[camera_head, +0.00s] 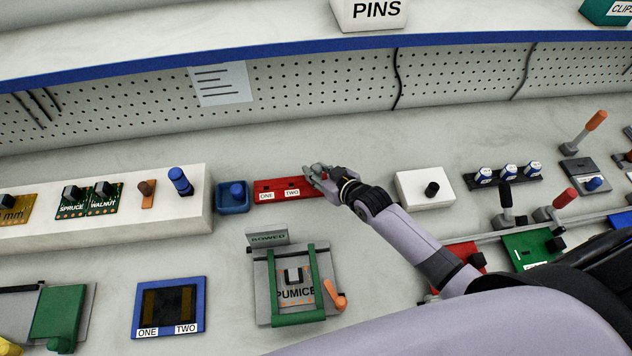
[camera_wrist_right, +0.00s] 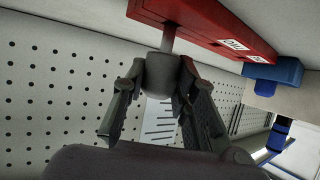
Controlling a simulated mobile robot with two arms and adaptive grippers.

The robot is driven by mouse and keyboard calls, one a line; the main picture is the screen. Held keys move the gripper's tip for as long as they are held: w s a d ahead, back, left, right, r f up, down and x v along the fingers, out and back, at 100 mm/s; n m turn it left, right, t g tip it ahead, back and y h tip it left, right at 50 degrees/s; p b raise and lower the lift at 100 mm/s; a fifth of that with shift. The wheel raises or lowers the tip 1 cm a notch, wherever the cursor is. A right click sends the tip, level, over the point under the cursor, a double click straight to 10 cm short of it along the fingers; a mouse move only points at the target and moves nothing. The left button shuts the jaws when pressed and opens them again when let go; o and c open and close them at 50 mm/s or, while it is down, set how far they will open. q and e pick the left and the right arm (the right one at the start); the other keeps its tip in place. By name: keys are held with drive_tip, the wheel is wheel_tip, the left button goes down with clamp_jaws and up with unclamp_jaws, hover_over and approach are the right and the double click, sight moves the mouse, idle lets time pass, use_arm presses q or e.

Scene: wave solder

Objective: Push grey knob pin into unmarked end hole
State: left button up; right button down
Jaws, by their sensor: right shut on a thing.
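The red block (camera_head: 265,186) lies on the bench in the head view, with labels ONE and TWO and a hole by each. Its right end, beyond TWO, is covered by my right gripper (camera_head: 318,173). In the right wrist view the red block (camera_wrist_right: 190,14) is at the top. My right gripper (camera_wrist_right: 157,88) is shut on the grey knob pin (camera_wrist_right: 162,70). The pin's thin shank meets the block beyond the TWO label; I cannot tell how deep it sits. The end hole itself is hidden. My left gripper is not in view.
A blue tray (camera_head: 233,206) with a blue knob stands just left of the block. A white box (camera_head: 412,202) with a black knob is to the right. The PUMICE fixture (camera_head: 262,300) is in front. The pegboard wall (camera_head: 330,90) rises behind.

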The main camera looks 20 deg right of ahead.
drive_tip(key=shift+f+b, duration=0.4)
drive_tip(key=shift+f, duration=0.25)
drive_tip(key=shift+f, duration=0.25)
idle(0.3)
drive_tip(key=shift+s+f+b, duration=0.2)
drive_tip(key=shift+f+b, duration=0.05)
drive_tip(key=shift+b, duration=0.05)
drive_tip(key=c, duration=1.2)
unclamp_jaws()
drive_tip(key=shift+w, duration=0.15)
drive_tip(key=shift+r, duration=0.1)
drive_tip(key=v, duration=1.2)
